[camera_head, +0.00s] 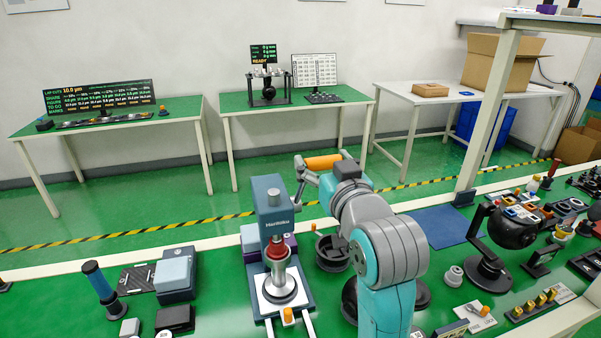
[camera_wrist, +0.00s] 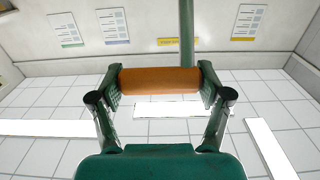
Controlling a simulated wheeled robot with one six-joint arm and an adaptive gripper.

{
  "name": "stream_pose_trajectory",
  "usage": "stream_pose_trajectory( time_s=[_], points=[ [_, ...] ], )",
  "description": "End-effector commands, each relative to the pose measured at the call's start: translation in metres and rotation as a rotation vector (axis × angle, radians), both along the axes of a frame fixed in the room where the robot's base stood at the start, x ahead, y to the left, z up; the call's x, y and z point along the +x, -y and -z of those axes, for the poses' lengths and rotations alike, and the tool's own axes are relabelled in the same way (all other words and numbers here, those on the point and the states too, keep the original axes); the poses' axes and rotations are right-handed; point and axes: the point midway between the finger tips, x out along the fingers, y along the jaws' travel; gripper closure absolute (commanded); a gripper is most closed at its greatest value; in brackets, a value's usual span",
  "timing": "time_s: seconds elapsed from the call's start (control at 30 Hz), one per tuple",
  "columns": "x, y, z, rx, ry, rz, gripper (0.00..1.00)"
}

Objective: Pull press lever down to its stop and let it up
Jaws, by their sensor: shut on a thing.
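The press (camera_head: 273,205) is a dark blue-grey column with a red and silver ram (camera_head: 276,252) above a round silver die on its base (camera_head: 262,296). Its lever (camera_head: 301,198) rises from the right side of the head to an orange handle (camera_head: 322,161). My gripper (camera_head: 318,170) is at the lever's upper end, at the handle. In the wrist view the orange handle (camera_wrist: 160,81) lies crosswise between the two fingers of my gripper (camera_wrist: 160,88), with a finger pad against each end. The ram's contact with the die cannot be told clearly.
A black round bowl (camera_head: 333,253) stands right of the press, close to my arm. A blue-handled tool (camera_head: 98,280) and grey blocks (camera_head: 174,272) stand to the left. A black gimbal camera (camera_head: 512,228) stands at right. The space above the bench is open.

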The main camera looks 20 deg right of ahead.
Motion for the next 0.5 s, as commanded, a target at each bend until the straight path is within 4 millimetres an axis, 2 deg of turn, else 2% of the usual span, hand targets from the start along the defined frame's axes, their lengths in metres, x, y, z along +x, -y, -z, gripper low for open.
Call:
stream_pose_trajectory(
  time_s=[0.5],
  points=[
    [-0.0063,-0.0001,0.0066,0.0,-0.005,0.0,0.65]
  ],
)
